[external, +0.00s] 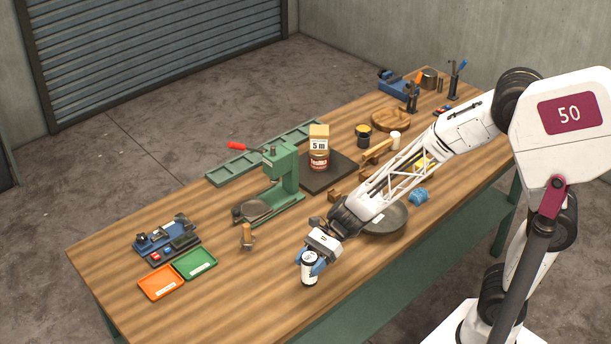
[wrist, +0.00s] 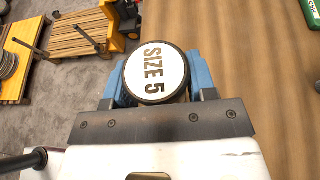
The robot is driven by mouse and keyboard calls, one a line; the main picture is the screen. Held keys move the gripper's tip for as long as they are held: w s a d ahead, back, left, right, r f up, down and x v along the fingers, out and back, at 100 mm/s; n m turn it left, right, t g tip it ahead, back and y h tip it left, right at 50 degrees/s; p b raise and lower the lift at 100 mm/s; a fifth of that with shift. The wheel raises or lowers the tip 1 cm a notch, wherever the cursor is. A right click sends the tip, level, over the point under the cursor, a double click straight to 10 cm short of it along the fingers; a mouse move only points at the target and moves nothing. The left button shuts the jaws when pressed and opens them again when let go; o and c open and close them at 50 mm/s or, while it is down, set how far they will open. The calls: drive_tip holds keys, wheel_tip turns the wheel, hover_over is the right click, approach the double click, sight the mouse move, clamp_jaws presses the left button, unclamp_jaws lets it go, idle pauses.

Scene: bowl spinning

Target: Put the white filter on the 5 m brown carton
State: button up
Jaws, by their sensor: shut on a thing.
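The white filter (external: 309,270), a cylinder with dark bands, is held upright by my gripper (external: 311,262) near the front edge of the table. In the wrist view, its round white end (wrist: 156,75) reads "SIZE 5" and sits between the blue fingers of my gripper (wrist: 157,92). My gripper is shut on it. I cannot tell whether the filter touches the table. The brown carton (external: 319,131) marked "5 m" sits on a reddish-brown labelled can (external: 319,161), farther back and apart from my gripper.
The can stands on a dark square plate (external: 341,172). A green press with a red lever (external: 284,170) stands left of it. A dark round pan (external: 386,220) lies under my arm. Orange (external: 160,283) and green (external: 195,264) trays lie at left. Bare wood surrounds the filter.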

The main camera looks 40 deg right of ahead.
drive_tip(key=shift+w, duration=0.1)
drive_tip(key=w+d+r+m+t, duration=0.3)
drive_tip(key=w+d+r, duration=0.1)
drive_tip(key=w+d, duration=0.5)
drive_tip(key=w+d+r+m+t+h, duration=0.1)
drive_tip(key=w+d+r, duration=0.4)
drive_tip(key=d, duration=0.6)
drive_tip(key=w+d+r+m+t+h, duration=0.1)
drive_tip(key=w+d+r+m+t, duration=0.2)
drive_tip(key=d, duration=0.8)
drive_tip(key=w+d+r+m+t+h, duration=0.1)
drive_tip(key=w+d+r+m+t, duration=0.2)
drive_tip(key=w+d+r, duration=0.3)
drive_tip(key=w+d, duration=0.2)
drive_tip(key=d, duration=0.3)
drive_tip(key=shift+r+t+h, duration=0.35)
drive_tip(key=shift+t+h, duration=0.05)
drive_tip(key=w+f, duration=0.1)
drive_tip(key=w, duration=1.5)
drive_tip(key=shift+d+f, duration=0.25)
drive_tip(key=shift+d, duration=0.2)
drive_tip(key=shift+s, duration=0.1)
